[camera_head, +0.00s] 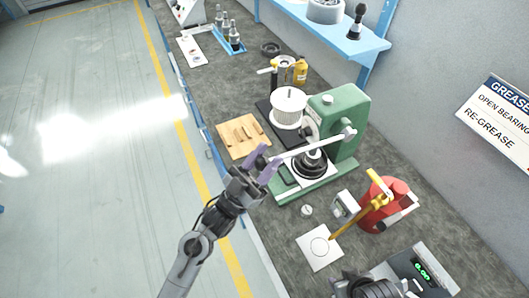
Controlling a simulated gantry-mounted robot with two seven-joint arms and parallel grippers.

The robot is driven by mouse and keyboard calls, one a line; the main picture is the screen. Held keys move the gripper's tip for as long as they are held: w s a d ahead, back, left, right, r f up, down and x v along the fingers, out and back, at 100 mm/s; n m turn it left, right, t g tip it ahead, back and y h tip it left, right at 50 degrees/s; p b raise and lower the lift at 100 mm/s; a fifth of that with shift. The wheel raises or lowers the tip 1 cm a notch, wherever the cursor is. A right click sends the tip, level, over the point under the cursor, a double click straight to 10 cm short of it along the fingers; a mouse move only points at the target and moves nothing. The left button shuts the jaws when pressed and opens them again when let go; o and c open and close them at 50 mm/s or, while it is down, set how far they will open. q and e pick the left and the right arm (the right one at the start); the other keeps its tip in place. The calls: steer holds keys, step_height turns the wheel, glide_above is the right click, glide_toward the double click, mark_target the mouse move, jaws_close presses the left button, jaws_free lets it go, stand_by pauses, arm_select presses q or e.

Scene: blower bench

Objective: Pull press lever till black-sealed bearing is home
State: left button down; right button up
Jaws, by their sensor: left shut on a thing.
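The green press (340,108) stands on the bench at the middle right. Its pale lever (312,146) reaches from the pivot on the press head down and left. My left gripper (264,165), with purple fingertips, is shut on the lever's free end, in front of the press. A dark round part (311,166) sits on the press bed under the ram. The black-sealed bearing cannot be told apart there, and how deep it sits is not visible. My right gripper cannot be made out.
A wooden board (243,138) with small tools lies left of the press. A white ribbed drum (289,106) stands behind. A red can (386,206), white card (319,247) and scale (414,275) are nearer. A dark ribbed shape at the bottom edge is unclear. The left floor is clear.

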arm_select(q)
steer(key=shift+w+a+f, duration=0.15)
steer(key=shift+a+f, duration=0.15)
steer(key=shift+f, duration=0.15)
steer(key=c, duration=1.1)
jaws_free()
steer(key=shift+t+y, duration=0.3)
steer(key=o, duration=0.4)
steer(key=shift+a, duration=0.35)
steer(key=shift+d+r, duration=0.1)
steer(key=shift+d, duration=0.15)
steer(key=v, duration=1.1)
steer(key=shift+a+b, duration=0.1)
steer(key=shift+b, duration=0.25)
